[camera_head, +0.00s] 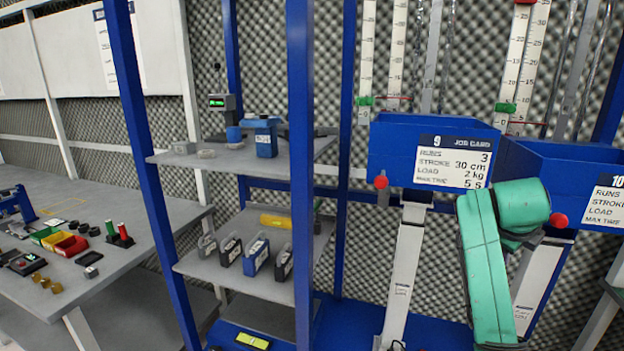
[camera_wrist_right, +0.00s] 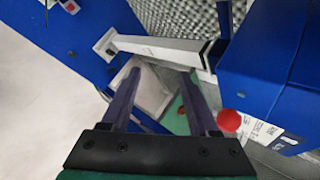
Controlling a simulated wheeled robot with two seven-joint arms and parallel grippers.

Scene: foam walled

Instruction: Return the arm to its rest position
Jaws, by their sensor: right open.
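My right arm (camera_head: 490,262), in a teal cover, is bent in front of the blue job card boxes at the right of the head view. The gripper end is hidden or out of the frame there. In the right wrist view my right gripper (camera_wrist_right: 160,88) shows two dark fingers spread apart, with nothing held between them. A pale grey panel and a green patch lie beyond the fingers. A red knob (camera_wrist_right: 229,121) shows just right of the right finger, and I cannot tell how far apart they are in depth. My left arm and gripper are not in view.
A blue box with job card 9 (camera_head: 436,152) and a box numbered 10 (camera_head: 585,185) flank my arm closely. Pale slanted posts (camera_head: 403,270) stand below. A blue-framed shelf (camera_head: 240,158) holds several devices. A grey workbench (camera_head: 130,250) with small parts is at left.

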